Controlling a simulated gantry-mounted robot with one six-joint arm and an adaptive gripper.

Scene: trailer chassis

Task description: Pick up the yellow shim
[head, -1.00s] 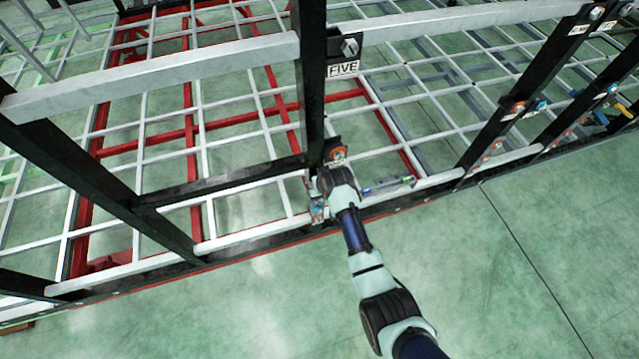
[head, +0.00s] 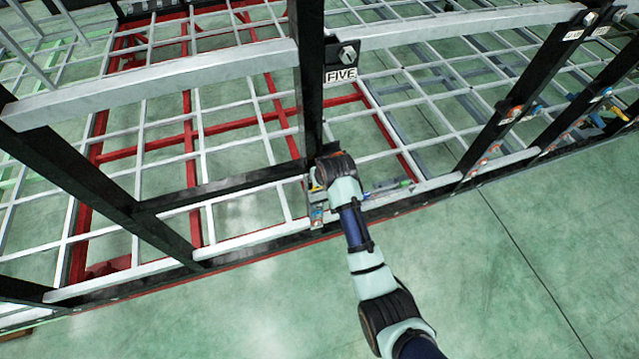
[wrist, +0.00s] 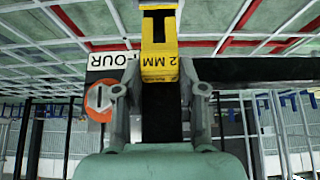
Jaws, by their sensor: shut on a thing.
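In the wrist view the yellow shim (wrist: 159,48) is a forked block marked "2 MM". It sits between the two fingers of my gripper (wrist: 158,68), which is shut on it. The slot of the shim points to the top of the picture. In the head view my gripper is at the foot of the middle black post, mostly hidden by my wrist. I cannot make out the shim clearly there, nor tell whether it touches anything besides the fingers.
In the wrist view a "FOUR" label (wrist: 107,66) and an orange disc with a bolt (wrist: 100,101) are close to the gripper. A "FIVE" plate (head: 341,76) is higher on the post (head: 310,100). A white side rail (head: 240,231) runs below. Open floor (head: 520,280) is at the lower right.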

